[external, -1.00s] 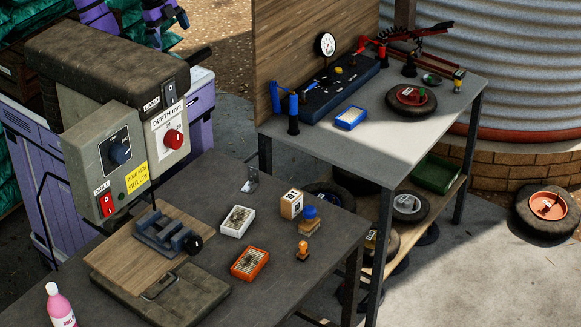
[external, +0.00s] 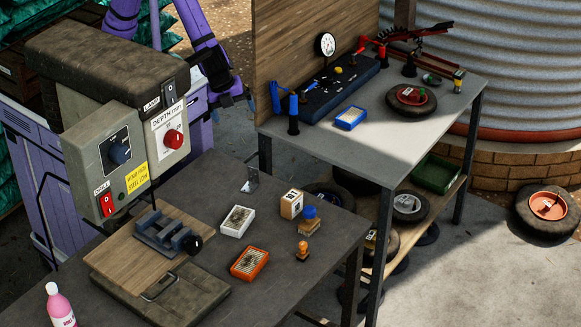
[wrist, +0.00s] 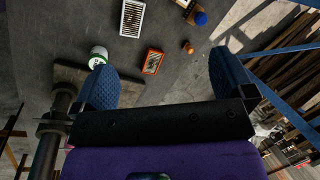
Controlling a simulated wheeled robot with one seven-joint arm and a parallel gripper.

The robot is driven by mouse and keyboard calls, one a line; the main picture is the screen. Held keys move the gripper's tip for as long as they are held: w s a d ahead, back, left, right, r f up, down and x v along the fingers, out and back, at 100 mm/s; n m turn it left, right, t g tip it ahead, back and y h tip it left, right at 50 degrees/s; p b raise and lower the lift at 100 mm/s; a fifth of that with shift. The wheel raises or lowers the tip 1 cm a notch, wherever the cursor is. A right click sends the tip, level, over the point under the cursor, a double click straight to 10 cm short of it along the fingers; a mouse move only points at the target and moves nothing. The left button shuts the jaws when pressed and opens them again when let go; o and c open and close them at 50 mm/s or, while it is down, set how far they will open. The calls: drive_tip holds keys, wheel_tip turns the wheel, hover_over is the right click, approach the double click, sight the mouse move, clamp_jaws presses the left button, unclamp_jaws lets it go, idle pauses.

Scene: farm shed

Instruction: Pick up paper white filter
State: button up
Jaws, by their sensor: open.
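The white filter (external: 237,221), a white frame with a grey pleated middle, lies flat on the dark workbench (external: 275,258). It also shows at the top of the wrist view (wrist: 132,18), beyond my fingers. My gripper (wrist: 164,78) is open and empty, its two blue fingers wide apart, and is apart from the filter. In the external view my purple arm reaches down behind the drill press, and the fingers are hard to make out.
An orange-framed filter (external: 249,263) lies near the white one. A beige box (external: 291,204), a blue-topped item (external: 309,218) and a small orange stamp (external: 303,250) stand to the right. The drill press (external: 115,120) and its vise (external: 165,233) are left. A pink bottle (external: 60,305) stands at front left.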

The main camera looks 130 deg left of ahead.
drive_tip(key=w+d+f+m+g+h, duration=0.1)
drive_tip(key=w+f+m, duration=0.2)
drive_tip(key=f, duration=0.9)
drive_tip(key=m+h, duration=0.2)
drive_tip(key=m, duration=0.1)
hover_over(238, 218)
wheel_tip(238, 218, down, 13)
drive_tip(key=shift+g, duration=0.4)
wheel_tip(238, 218, down, 11)
drive_tip(key=shift+r, duration=0.15)
drive_tip(key=c, duration=1)
